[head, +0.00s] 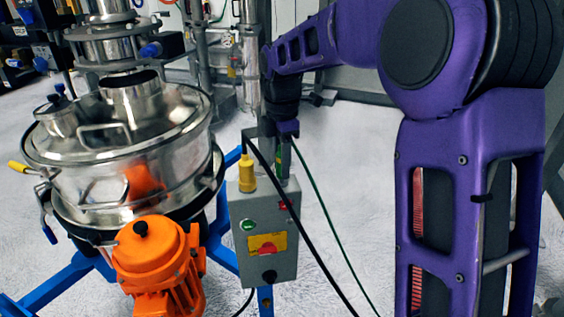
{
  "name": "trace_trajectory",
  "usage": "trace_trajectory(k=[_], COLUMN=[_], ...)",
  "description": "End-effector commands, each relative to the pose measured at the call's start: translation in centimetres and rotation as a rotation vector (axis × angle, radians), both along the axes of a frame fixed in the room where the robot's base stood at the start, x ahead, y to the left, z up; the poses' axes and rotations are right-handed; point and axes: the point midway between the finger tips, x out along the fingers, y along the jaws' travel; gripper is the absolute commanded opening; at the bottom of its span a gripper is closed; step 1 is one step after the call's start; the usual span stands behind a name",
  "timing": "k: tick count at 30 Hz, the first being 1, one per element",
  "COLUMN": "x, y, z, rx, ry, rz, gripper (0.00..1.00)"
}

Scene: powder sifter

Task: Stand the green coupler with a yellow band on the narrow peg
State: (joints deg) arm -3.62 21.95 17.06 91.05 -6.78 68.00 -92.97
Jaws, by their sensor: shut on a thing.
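My gripper (286,134) points down above the right part of the grey control box (264,215). It is shut on a slim dark-green piece (283,158), which I take for the green coupler. The piece hangs roughly upright, and its lower end is close to the top of the box. I cannot tell whether it touches the box. Its yellow band is too small to make out clearly. The narrow peg cannot be made out; it may be hidden behind or under the coupler.
A yellow fitting (247,174) stands on the box's left top. A black cable (310,235) and a thin green cable (328,222) run past the box. A steel sifter (120,160) and orange motor (158,262) stand left. Floor to the right is partly clear.

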Motion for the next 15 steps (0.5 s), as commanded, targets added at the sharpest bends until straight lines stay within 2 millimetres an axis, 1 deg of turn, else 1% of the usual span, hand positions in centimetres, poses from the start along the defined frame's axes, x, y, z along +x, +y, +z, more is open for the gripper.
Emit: trace_trajectory(k=[5,15], x=[-0.01,0.00], y=[-0.02,-0.01], z=[0.11,-0.32], rx=[0.000,0.000], ry=[0.001,0.000], rz=[0.000,0.000], gripper=[0.00,0.00])
